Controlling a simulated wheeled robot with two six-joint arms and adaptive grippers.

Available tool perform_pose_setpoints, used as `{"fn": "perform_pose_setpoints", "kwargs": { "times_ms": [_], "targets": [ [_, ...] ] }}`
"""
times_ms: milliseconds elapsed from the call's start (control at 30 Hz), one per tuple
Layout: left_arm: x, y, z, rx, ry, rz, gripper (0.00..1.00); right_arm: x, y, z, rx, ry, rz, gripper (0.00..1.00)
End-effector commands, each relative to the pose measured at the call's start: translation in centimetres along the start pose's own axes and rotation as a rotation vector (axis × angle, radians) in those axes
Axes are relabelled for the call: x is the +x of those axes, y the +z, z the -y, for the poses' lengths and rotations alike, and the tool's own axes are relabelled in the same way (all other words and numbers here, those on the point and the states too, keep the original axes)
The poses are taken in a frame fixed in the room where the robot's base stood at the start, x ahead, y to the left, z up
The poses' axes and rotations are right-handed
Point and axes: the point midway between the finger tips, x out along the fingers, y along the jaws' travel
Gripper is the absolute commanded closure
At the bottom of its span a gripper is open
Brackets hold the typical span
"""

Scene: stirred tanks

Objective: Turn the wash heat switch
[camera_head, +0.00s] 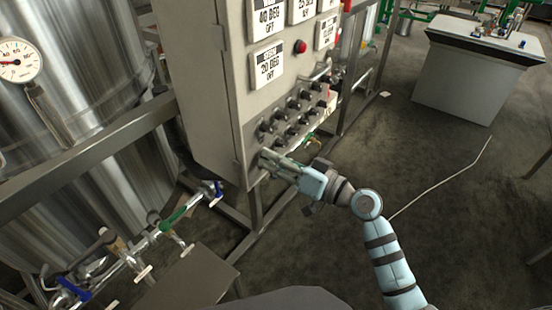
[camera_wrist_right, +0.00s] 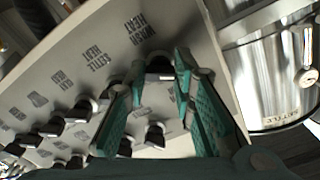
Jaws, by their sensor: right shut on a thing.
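The control panel (camera_head: 212,80) is a beige cabinet with rows of dark rotary switches on its lower front. My right gripper (camera_head: 266,158) is at the lower left end of these rows, against the panel. In the right wrist view, the green fingers of my right gripper (camera_wrist_right: 160,72) are shut on a dark switch knob (camera_wrist_right: 160,66). A printed label (camera_wrist_right: 138,27) shows near this knob, upside down; it is too blurred to read surely as wash heat. In the head view the gripper hides this knob. My left gripper is not in view.
Other switches (camera_head: 293,103) sit close to the gripped knob. A red button (camera_head: 300,46) and digital displays (camera_head: 268,65) are above. A steel tank (camera_head: 70,80) and valved pipes (camera_head: 175,218) stand left. Open floor (camera_head: 440,150) lies right, before a grey desk (camera_head: 475,75).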

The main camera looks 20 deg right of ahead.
Motion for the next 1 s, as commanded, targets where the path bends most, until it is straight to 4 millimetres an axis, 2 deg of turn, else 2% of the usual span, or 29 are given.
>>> {"fn": "perform_pose_setpoints", "kwargs": {
  "times_ms": [333,1000],
  "targets": [
    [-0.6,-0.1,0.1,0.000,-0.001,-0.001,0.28,-0.1,-0.1,0.0,0.122,0.001,0.000,1.00],
    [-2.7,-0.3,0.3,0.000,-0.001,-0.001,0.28,-0.1,-0.1,-0.1,0.604,0.003,-0.002,1.00]
  ]
}}
